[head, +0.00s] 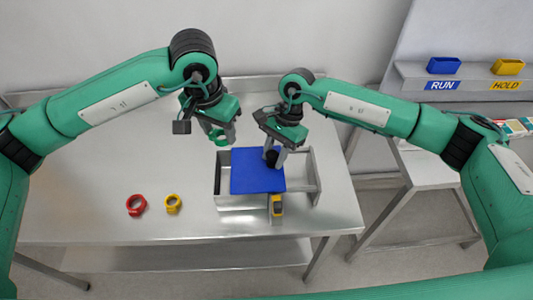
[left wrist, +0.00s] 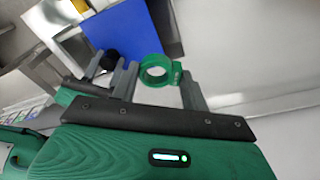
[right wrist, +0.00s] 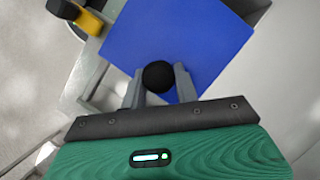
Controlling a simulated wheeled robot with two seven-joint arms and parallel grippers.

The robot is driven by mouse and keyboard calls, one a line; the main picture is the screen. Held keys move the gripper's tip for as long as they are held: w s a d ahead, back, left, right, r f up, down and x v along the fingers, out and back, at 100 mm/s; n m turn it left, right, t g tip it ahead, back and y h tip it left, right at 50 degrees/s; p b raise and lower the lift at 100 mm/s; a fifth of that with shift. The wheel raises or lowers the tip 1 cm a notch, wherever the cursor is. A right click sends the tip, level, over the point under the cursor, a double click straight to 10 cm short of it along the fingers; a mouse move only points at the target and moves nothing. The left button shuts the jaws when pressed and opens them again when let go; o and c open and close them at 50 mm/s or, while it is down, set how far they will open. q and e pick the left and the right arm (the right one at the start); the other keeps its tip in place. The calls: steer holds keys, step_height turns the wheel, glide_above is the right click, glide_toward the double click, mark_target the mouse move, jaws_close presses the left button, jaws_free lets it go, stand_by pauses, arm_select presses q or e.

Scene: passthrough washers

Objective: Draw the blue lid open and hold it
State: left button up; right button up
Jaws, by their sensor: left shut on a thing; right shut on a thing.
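The blue lid (head: 258,178) lies flat over a metal box (head: 242,202), with a narrow open strip to its left and open rails to its right. My right gripper (head: 274,156) is shut on the lid's black knob (right wrist: 158,76) near the lid's back edge. The lid also shows in the right wrist view (right wrist: 175,35). My left gripper (head: 225,134) is shut on a green ring (left wrist: 157,81) and holds it in the air, just behind and left of the lid. The box's interior is mostly hidden.
A red ring (head: 136,205) and a yellow ring (head: 173,204) lie on the metal table (head: 85,190) left of the box. A yellow and dark part (head: 278,204) sits at the box's front. Blue (head: 443,66) and yellow (head: 507,67) bins stand on a ledge marked RUN and HOLD.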

steer(key=d, duration=0.6)
steer(key=shift+d, duration=0.4)
steer(key=shift+r, duration=0.1)
